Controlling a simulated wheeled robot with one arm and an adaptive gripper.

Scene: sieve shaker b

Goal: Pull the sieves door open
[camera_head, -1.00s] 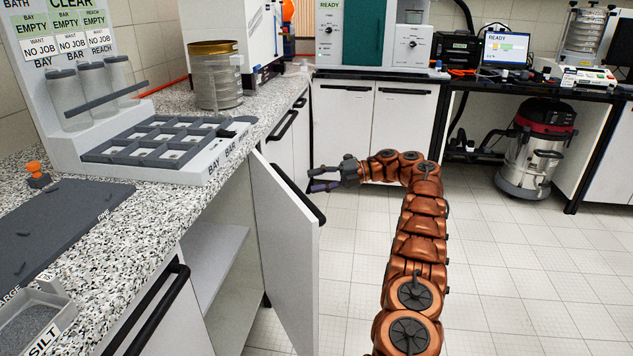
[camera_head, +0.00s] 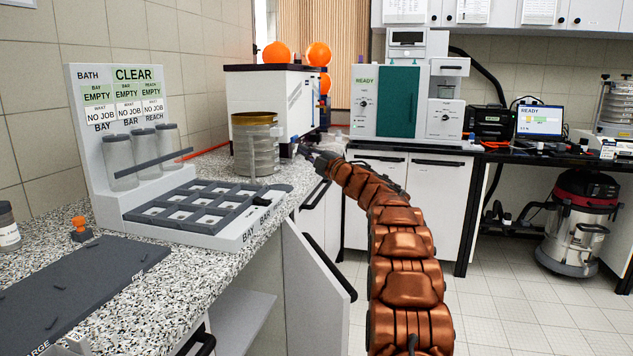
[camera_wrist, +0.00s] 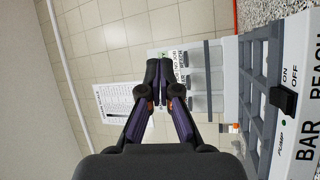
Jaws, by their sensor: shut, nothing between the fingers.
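A white cabinet door (camera_head: 312,290) under the left bench stands swung open, showing a shelf (camera_head: 243,322) inside. Its dark bar handle (camera_head: 330,267) is along the upper edge. No label on it is readable, so I cannot tell if it is the sieves door. My gripper (camera_head: 308,150) is at about bench-top height, beyond the open door and just right of the sieve stack (camera_head: 256,148), apart from the door handle. In the wrist view the gripper's fingers (camera_wrist: 166,68) are together with nothing between them. The door does not show clearly there.
A bath station (camera_head: 128,140) with a dark grid tray (camera_head: 190,208) stands on the speckled bench (camera_head: 125,285). Closed white cabinets (camera_head: 435,205) and a vacuum cleaner (camera_head: 583,225) are at the back. The tiled floor (camera_head: 500,310) on the right is clear.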

